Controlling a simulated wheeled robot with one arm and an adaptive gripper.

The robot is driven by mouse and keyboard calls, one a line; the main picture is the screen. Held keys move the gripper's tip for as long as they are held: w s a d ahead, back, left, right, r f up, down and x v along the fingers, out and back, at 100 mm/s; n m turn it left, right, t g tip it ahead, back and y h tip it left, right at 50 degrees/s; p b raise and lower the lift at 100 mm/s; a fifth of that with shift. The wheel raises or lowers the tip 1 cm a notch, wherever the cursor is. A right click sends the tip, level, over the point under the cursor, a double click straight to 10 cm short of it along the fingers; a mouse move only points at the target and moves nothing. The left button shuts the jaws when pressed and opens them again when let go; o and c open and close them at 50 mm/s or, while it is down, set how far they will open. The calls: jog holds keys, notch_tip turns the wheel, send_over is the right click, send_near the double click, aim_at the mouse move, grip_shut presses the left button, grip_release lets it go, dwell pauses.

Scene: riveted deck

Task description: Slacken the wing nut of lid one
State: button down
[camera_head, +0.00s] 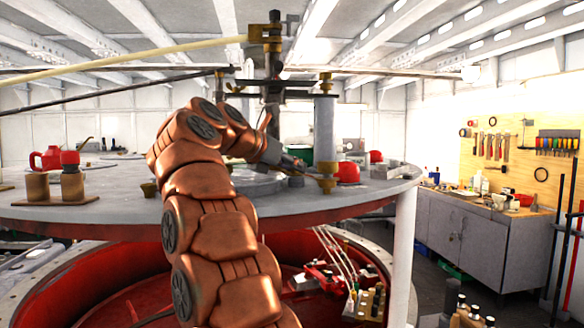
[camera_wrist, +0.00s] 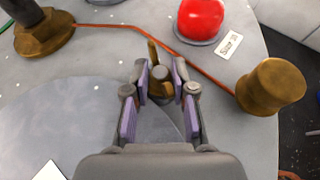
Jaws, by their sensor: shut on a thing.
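My gripper (camera_wrist: 164,80) is shut on a small brass piece (camera_wrist: 153,55) in the wrist view, which looks like the wing nut. One brass wing rises beyond the fingertips; the fingers with purple pads hide much of the rest. A round grey stud top shows between the fingers. Under the gripper lies a darker grey round surface (camera_wrist: 60,115), perhaps a lid; I cannot tell which lid it is. In the head view my gripper (camera_head: 292,162) is low over the round grey table top (camera_head: 120,212), left of a grey post, and the nut is not discernible.
A red dome (camera_wrist: 201,18) with a label (camera_wrist: 229,46) stands just beyond the gripper. A brass post (camera_wrist: 271,86) is to the right, with an orange cord running to it. A grey column (camera_head: 325,135) stands close by. A workbench (camera_head: 470,225) is at right.

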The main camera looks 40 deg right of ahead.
jog(key=shift+s+f+n+t+y+b, duration=0.1)
jog(key=shift+n+t+y+b, duration=0.1)
jog(key=shift+n+t+b, duration=0.7)
jog(key=shift+s+f+n+t+y+b, duration=0.1)
jog(key=shift+n+t+y+b, duration=0.1)
jog(key=shift+n+t+b, duration=0.65)
dwell(0.9)
jog(key=shift+s+d+n+t+y+p, duration=0.1)
jog(key=shift+n+t+y+p, duration=0.1)
jog(key=shift+n+t+y, duration=0.6)
jog(key=shift+s+d+n+t+y+p, duration=0.1)
jog(key=shift+n+t+y+p, duration=0.15)
jog(key=shift+n+t, duration=0.95)
dwell(2.2)
dwell(0.4)
jog(key=c, duration=1.1)
grip_release()
jog(key=shift+r, duration=0.1)
jog(key=shift+o, duration=0.7)
jog(key=shift+a+r, duration=0.15)
